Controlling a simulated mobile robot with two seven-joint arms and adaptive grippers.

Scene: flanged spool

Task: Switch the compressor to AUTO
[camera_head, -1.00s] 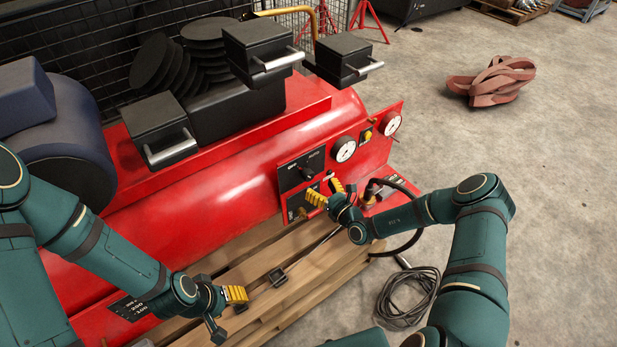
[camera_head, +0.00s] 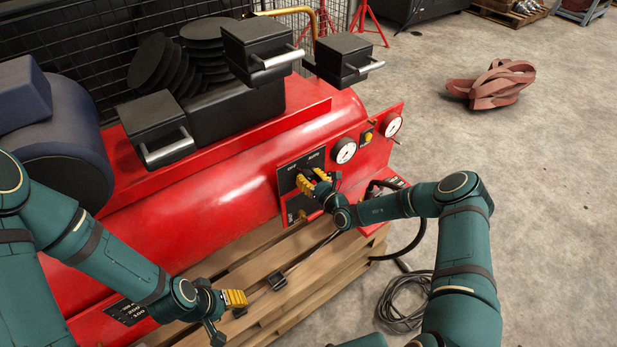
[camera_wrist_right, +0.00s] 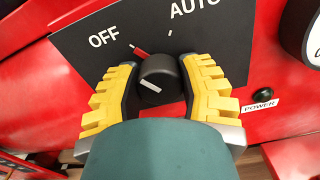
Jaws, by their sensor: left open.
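The compressor (camera_head: 230,150) is a red tank with a black switch panel (camera_head: 287,176) at its right end. In the right wrist view the panel (camera_wrist_right: 75,45) reads OFF and AUTO above a round black knob (camera_wrist_right: 160,80), whose red pointer is turned toward OFF. My right gripper (camera_head: 313,180) is at the panel, with its yellow fingers on either side of the knob in the wrist view (camera_wrist_right: 162,85). Whether they touch it is unclear. In the head view the fingers hide the knob. My left gripper (camera_head: 229,312) is open and empty, low before the tank over the pallet.
Black boxes with handles (camera_head: 262,50) stand above the tank. A wooden pallet (camera_head: 310,285) and coiled cable (camera_head: 405,300) lie below.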

